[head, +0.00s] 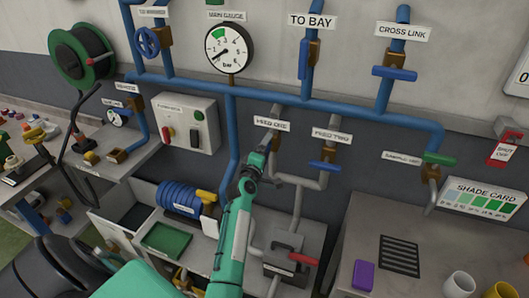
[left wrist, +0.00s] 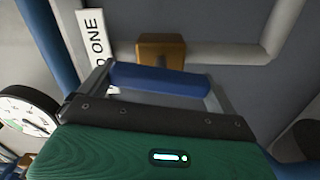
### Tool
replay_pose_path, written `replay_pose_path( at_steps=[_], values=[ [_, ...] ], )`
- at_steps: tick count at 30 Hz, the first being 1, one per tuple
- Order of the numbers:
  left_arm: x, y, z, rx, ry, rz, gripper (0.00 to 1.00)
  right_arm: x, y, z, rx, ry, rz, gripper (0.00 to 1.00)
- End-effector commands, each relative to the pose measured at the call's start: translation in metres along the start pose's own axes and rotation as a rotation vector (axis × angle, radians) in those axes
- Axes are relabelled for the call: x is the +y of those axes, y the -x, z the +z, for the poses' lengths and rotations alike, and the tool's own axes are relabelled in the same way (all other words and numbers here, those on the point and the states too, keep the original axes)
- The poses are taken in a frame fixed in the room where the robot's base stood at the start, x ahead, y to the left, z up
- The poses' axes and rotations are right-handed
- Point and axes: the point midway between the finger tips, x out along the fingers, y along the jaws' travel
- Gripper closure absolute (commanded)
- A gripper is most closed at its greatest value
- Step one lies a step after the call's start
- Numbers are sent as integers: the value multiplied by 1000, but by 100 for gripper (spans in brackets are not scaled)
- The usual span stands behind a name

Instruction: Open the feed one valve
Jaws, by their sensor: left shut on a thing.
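The feed one valve has a brass body (head: 277,141) under the FEED ONE label (head: 271,123) in the head view. Its blue handle (left wrist: 158,79) shows in the left wrist view, just below the brass body and beside the label ending in ONE. My left gripper (head: 262,152) reaches up to this valve and hides the handle in the head view. In the left wrist view its fingers stand at both ends of the blue handle, shut on it. The handle lies across the wrist picture. My right gripper is in neither view.
The feed two valve (head: 324,165), with a blue handle set across its pipe, is close on the right. The main gauge (head: 230,47) hangs above, its needle low. Grey pipes run down to a red-handled fitting (head: 302,259). A control box (head: 186,124) is on the left.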

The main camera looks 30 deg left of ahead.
Motion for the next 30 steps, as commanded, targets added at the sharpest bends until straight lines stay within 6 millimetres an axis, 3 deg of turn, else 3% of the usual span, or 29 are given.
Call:
replay_pose_path(
  at_steps=[9,10,20,30],
  values=[
    [-1,0,0,-1,0,-1,28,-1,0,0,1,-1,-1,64],
    [-1,0,0,-1,0,-1,0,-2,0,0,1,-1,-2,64],
    [0,4,0,0,-2,-1,0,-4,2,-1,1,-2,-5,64],
    [1,55,0,-1,-3,-3,0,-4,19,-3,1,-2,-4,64]
  ],
)
